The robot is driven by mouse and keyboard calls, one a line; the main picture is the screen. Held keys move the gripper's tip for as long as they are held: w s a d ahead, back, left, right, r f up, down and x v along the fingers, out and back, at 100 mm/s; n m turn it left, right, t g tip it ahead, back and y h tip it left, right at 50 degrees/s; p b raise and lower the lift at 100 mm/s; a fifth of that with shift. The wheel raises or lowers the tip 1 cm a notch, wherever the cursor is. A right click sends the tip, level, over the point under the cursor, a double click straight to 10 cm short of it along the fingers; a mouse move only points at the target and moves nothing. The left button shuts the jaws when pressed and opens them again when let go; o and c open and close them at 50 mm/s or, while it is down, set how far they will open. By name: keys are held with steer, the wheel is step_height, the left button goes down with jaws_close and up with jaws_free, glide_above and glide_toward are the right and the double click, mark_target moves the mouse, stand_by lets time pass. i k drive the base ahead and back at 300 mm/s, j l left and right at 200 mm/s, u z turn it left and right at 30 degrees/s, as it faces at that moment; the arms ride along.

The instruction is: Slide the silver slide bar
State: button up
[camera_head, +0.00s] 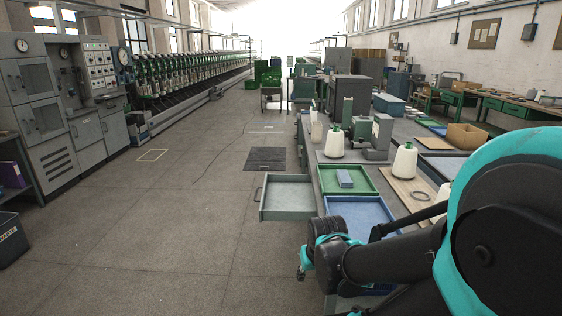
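I cannot make out a silver slide bar for certain in this view. A grey-green machine (381,135) stands on the bench at the right, and any bar on it is too small to tell. My arm reaches in from the right over the near end of the bench. Its end, with my gripper (302,274), hangs left of the blue-lined tray (375,212), in front of the open drawer. The gripper is small and partly hidden by my wrist, so its fingers cannot be told apart. I see nothing held in it.
A grey drawer (287,212) sticks out from the bench's left side. White yarn cones (334,143) and a green tray (327,180) stand on the bench. Grey cabinets (45,110) and a waste bin (10,240) are at the left. The floor between is mostly clear.

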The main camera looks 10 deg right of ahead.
mark_target(361, 144)
steer(key=i+j+z, duration=0.2)
steer(key=j+z, duration=0.15)
steer(key=i+j+z, duration=0.1)
steer(key=j+z, duration=0.2)
steer(key=j, duration=0.25)
steer(key=i+j+z, duration=0.1)
steer(key=j+z, duration=0.6)
steer(key=j, duration=0.25)
steer(key=i+j, duration=0.2)
steer(key=i, duration=0.2)
